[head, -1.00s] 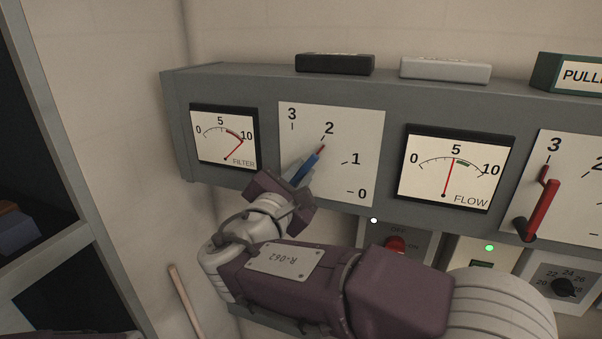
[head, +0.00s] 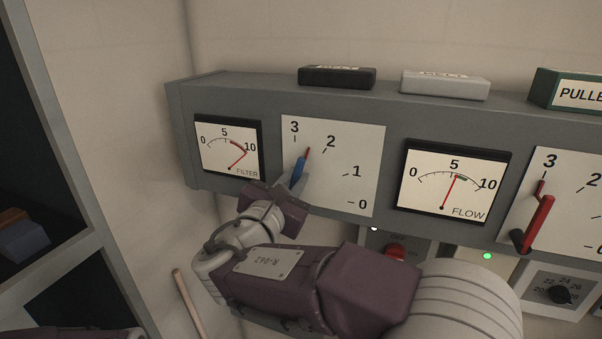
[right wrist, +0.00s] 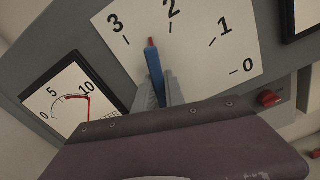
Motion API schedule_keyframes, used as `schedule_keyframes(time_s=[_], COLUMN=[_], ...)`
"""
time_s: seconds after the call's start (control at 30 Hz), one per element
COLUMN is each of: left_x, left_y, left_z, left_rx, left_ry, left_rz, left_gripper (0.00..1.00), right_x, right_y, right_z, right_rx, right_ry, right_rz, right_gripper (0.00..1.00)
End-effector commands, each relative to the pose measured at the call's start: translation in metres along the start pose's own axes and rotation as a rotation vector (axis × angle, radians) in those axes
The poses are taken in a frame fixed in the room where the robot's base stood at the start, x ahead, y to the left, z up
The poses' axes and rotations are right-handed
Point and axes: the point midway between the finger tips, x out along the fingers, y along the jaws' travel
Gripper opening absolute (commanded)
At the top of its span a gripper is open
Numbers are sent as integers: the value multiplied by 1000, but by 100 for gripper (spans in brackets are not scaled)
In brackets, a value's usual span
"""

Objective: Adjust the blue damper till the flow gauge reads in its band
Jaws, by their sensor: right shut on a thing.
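The blue damper (head: 298,171) is a blue lever with a red tip on a white dial plate (head: 356,145) marked 0 to 3. Its tip points between 2 and 3, and also in the right wrist view (right wrist: 154,66). My right gripper (head: 292,186) is shut on the lever, its grey fingers on either side of it in the right wrist view (right wrist: 159,92). The flow gauge (head: 452,182) stands right of that dial. My left gripper is out of view.
A filter gauge (head: 228,147) is left of the damper dial, its needle near 10. A red lever (head: 538,221) on another dial stands at the right, near 3. Below are a red switch (head: 395,252) and a black knob (head: 560,295). Blocks lie on the cabinet's top.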

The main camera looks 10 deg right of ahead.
Motion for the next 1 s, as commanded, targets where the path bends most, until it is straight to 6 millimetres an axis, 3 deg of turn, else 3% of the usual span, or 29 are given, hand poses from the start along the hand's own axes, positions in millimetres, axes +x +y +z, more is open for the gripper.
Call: schedule_keyframes(time_s=[0.27, 0.3, 0.37, 0.73, 1.0], left_x=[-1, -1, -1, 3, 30], left_y=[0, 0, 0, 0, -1], left_z=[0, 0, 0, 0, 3], left_rx=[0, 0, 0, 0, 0], left_ry=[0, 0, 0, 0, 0], left_rz=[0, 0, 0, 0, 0], left_gripper=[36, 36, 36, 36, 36], right_x=[0, 0, 0, -5, -55], right_y=[2, 2, 2, 2, 2], right_z=[2, 2, 2, -1, -5], right_rx=[-14, -14, -14, -13, -11], right_ry=[-5, -5, -5, -2, -1], right_rz=[4, 4, 4, 6, 10], right_gripper=[0, 20, 36, 36, 36])
